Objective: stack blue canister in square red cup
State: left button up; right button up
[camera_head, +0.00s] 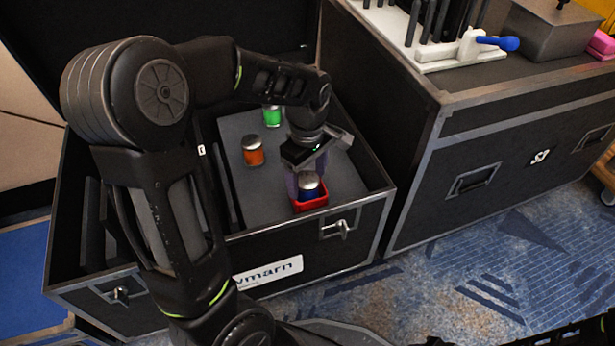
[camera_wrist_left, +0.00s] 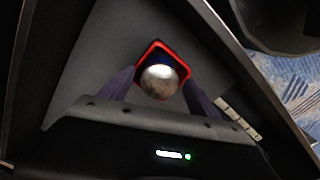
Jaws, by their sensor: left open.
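The blue canister (camera_head: 309,187), with a silver lid, stands in the square red cup (camera_head: 312,205) near the front right corner of the open case's grey surface. In the left wrist view the canister's shiny lid (camera_wrist_left: 159,81) shows inside the cup's red rim (camera_wrist_left: 187,72). My left gripper (camera_head: 307,183) is right over the cup, pointing down. Its two purple fingers (camera_wrist_left: 157,84) are apart on either side of the canister. Whether the canister rests fully on the cup's floor is hidden. My right gripper is not in view.
An orange canister (camera_head: 253,151) and a green canister (camera_head: 272,116) stand farther back on the grey surface (camera_head: 237,127). The case's front wall (camera_head: 250,240) is close to the cup. A second black case (camera_head: 490,150) stands at the right with tools on top.

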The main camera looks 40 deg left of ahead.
pick_arm(q)
notch_tip(320, 180, up, 12)
jog(key=p, duration=0.4)
jog(key=shift+f, duration=0.1)
dwell(0.6)
